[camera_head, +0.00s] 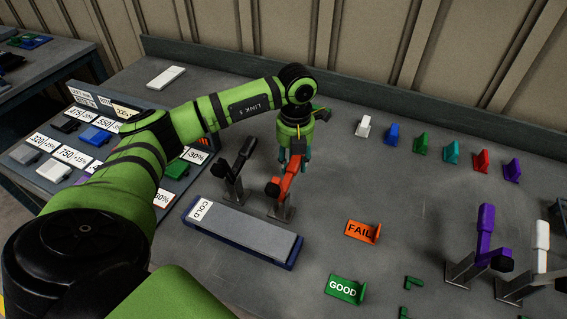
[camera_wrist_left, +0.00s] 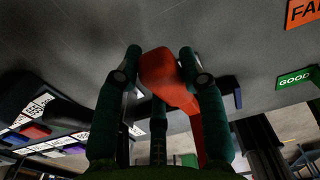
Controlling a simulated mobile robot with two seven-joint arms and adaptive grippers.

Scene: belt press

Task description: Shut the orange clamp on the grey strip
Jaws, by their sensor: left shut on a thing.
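The orange clamp (camera_head: 288,178) stands on a grey metal foot behind the long grey strip (camera_head: 245,232), near its right half. Its orange handle tilts upward, and its black tip sits to the lower left, looking raised clear of the strip. My left gripper (camera_head: 295,152) comes down from above with its fingers around the top of the handle. The exact contact is partly hidden by the fingers. My right gripper is out of view.
The strip lies in a blue tray (camera_head: 294,254) with a white COLD label (camera_head: 201,211). A black clamp (camera_head: 236,172) stands close to the left. FAIL (camera_head: 361,230) and GOOD (camera_head: 345,288) signs are to the right. Purple (camera_head: 485,235) and white (camera_head: 541,245) clamps stand farther right.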

